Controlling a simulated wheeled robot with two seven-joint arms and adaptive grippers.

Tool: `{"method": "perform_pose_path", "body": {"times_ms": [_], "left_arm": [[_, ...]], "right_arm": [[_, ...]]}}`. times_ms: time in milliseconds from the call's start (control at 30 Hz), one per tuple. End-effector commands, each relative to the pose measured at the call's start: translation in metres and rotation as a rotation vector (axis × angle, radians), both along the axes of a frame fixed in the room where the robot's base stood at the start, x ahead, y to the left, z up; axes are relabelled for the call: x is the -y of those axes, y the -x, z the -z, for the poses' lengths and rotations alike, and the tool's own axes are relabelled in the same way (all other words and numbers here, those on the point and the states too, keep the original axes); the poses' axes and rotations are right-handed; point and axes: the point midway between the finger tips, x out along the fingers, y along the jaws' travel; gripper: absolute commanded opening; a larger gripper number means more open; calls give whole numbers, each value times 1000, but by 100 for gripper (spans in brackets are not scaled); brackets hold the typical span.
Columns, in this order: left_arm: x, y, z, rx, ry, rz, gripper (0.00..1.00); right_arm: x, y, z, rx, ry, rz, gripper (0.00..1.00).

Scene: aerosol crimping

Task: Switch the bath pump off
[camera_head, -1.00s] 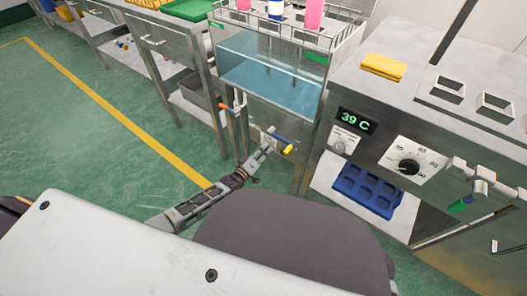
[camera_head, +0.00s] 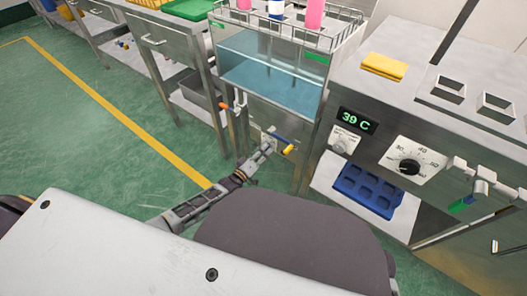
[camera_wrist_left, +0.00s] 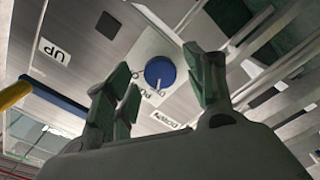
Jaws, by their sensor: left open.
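A round blue knob (camera_wrist_left: 160,73) with a pale pointer mark sits on a light plate with partly hidden lettering in the left wrist view. I take it to be the pump switch; I cannot read its setting. My left gripper (camera_head: 267,147) is open at the front of the water bath (camera_head: 268,85), below the tank. In the wrist view its green fingers stand on either side of the knob, with nothing held; I cannot tell whether they touch it. The knob is not clearly visible in the head view. My right gripper is not in view.
A yellow-ended lever (camera_head: 288,149) is close beside the left gripper. An orange-handled tap (camera_head: 225,106) is to its left. The heated cabinet at right has a 39 C display (camera_head: 356,121) and a black dial (camera_head: 410,166). A blue tray (camera_head: 366,190) sits below. Green floor lies open at left.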

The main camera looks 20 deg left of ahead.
Motion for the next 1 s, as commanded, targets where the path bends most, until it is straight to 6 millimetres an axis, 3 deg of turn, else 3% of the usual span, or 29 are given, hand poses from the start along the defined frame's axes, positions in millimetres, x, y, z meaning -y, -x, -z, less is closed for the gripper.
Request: {"method": "perform_pose_path", "body": {"times_ms": [1000], "left_arm": [[-33,89,1,-2,-1,-1,54]], "right_arm": [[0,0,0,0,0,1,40]]}}
